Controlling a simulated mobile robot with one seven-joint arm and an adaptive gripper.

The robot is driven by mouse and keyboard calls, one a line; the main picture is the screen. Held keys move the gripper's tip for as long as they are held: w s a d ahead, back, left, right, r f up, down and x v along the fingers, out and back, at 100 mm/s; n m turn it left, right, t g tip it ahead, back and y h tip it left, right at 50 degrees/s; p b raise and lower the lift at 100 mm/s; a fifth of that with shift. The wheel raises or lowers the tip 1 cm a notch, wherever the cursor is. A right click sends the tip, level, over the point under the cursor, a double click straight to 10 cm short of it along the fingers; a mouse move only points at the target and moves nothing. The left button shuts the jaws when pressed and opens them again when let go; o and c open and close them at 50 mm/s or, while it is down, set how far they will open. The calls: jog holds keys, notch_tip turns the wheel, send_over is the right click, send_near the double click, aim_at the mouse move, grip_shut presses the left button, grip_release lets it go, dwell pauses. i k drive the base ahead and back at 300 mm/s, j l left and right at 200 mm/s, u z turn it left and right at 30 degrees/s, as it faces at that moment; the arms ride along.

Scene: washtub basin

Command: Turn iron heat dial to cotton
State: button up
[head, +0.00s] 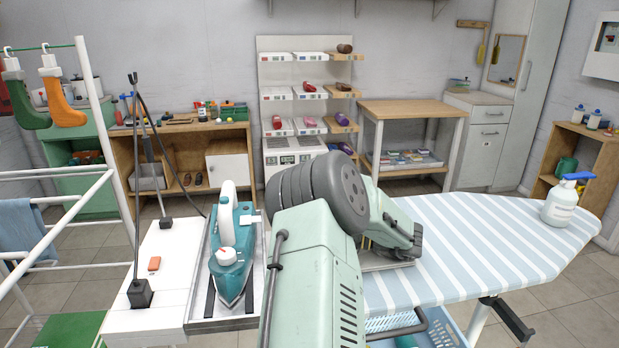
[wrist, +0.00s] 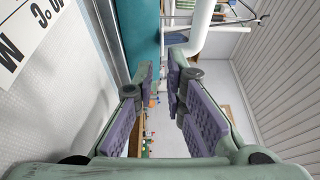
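The teal and white iron (head: 231,275) rests on a metal-edged tray on the white surface left of my arm. A round white dial (head: 226,256) sits on its top, in front of the white handle (head: 226,222). The dial's marks are too small to read. My gripper (wrist: 160,75) is open in the wrist view, with a gap between its purple-padded fingers and nothing between them. A teal surface (wrist: 145,35) and a white curved part (wrist: 205,30) show beyond the fingertips; I cannot tell whether they belong to the iron. In the head view my arm largely hides the gripper.
The striped ironing board (head: 490,245) is at the right, with a spray bottle (head: 562,205) on it. A white drying rack (head: 100,205) stands at far left.

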aim_at(226, 257)
jog(key=k, duration=0.95)
